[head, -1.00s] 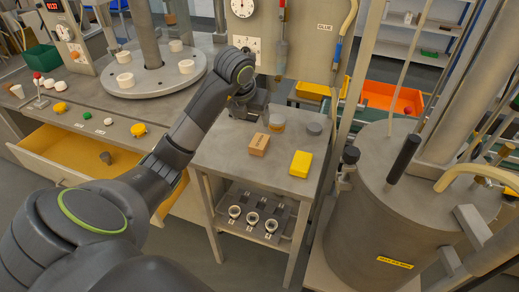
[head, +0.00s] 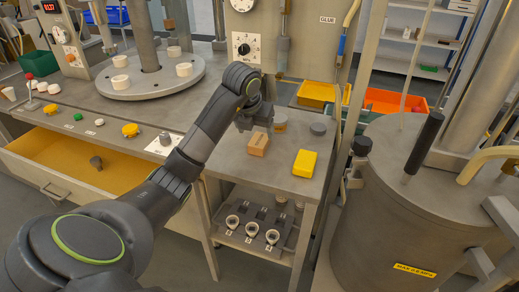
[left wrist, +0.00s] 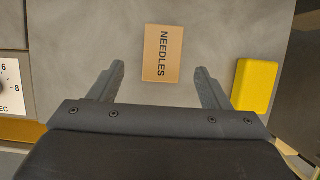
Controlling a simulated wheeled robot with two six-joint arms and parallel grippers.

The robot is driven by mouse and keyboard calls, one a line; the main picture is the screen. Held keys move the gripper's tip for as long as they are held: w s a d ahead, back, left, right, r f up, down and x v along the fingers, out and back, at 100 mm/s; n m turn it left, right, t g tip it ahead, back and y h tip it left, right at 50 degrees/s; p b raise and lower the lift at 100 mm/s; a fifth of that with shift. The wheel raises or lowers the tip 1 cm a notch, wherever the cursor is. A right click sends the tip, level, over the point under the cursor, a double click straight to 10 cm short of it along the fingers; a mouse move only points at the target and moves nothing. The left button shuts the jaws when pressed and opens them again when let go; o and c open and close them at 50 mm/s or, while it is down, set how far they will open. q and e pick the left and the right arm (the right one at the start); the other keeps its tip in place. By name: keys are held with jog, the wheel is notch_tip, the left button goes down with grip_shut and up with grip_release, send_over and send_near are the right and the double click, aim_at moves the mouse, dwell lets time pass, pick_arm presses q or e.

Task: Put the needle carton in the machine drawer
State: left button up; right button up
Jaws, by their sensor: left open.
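The needle carton (head: 258,144) is a small tan box on the grey side table (head: 283,185). In the left wrist view the carton (left wrist: 162,53) shows the word NEEDLES and lies just beyond the fingertips, between their lines. My left gripper (left wrist: 158,75) is open and empty. In the head view the left gripper (head: 255,122) hangs just behind the carton, its fingers partly hidden by the wrist. My right gripper is not in view.
A yellow box (head: 304,163) lies right of the carton, also in the left wrist view (left wrist: 254,85). A large metal drum (head: 400,210) stands at the right.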

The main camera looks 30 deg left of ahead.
aim_at(259, 140)
pick_arm(q)
jog(key=p+x, duration=0.1)
jog(key=x, duration=0.4)
jog(key=shift+w+d+f, duration=0.1)
jog(key=shift+w+f, duration=0.1)
jog(key=shift+f, duration=0.1)
jog(key=shift+c, duration=0.3)
jog(key=shift+r, duration=0.1)
jog(key=c, duration=1.1)
notch_tip(259, 140, up, 10)
jog(key=shift+r, duration=0.1)
